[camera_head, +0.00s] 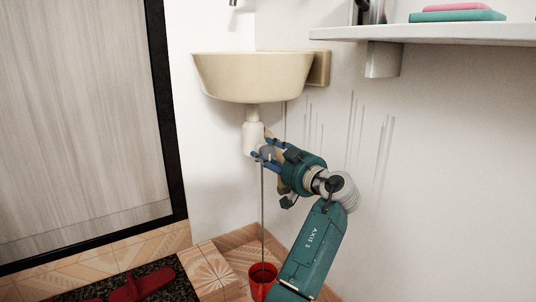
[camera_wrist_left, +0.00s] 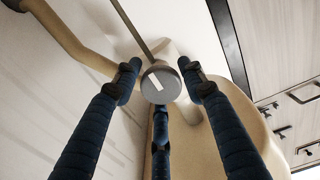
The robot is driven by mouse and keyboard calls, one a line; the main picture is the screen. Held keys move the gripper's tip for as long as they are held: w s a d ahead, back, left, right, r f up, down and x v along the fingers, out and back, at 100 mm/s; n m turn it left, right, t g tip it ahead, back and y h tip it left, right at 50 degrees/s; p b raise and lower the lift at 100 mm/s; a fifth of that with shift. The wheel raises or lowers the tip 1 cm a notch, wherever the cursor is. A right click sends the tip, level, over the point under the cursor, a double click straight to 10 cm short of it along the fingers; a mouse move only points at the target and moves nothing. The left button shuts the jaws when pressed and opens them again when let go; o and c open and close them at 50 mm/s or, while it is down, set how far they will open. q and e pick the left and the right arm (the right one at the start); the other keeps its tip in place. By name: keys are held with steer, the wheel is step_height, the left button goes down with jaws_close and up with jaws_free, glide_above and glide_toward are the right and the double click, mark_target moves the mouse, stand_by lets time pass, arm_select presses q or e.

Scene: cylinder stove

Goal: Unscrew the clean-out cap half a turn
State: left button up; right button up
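The clean-out cap (camera_wrist_left: 161,84) is a round grey disc with a white stripe, in the middle of the left wrist view. In the head view it shows as a small grey piece (camera_head: 267,152) at the pale drain trap (camera_head: 252,138) below the sink. My left gripper (camera_wrist_left: 161,88) has three blue fingers spread around the cap, one on each side and one below it. Small gaps seem to show beside the cap, so the fingers look open. In the head view the left gripper (camera_head: 264,159) is partly hidden by its own wrist. My right gripper is not in view.
A beige sink (camera_head: 252,78) hangs above the trap. A thin rod (camera_head: 262,210) runs down close by the gripper to a red container (camera_head: 262,272) on the floor. A white shelf (camera_head: 430,34) juts from the wall. Red slippers (camera_head: 140,285) lie on a dark mat.

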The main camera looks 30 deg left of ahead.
arm_select(q)
steer(key=shift+o, duration=0.4)
steer(key=v, duration=1.2)
steer(key=shift+d, duration=0.1)
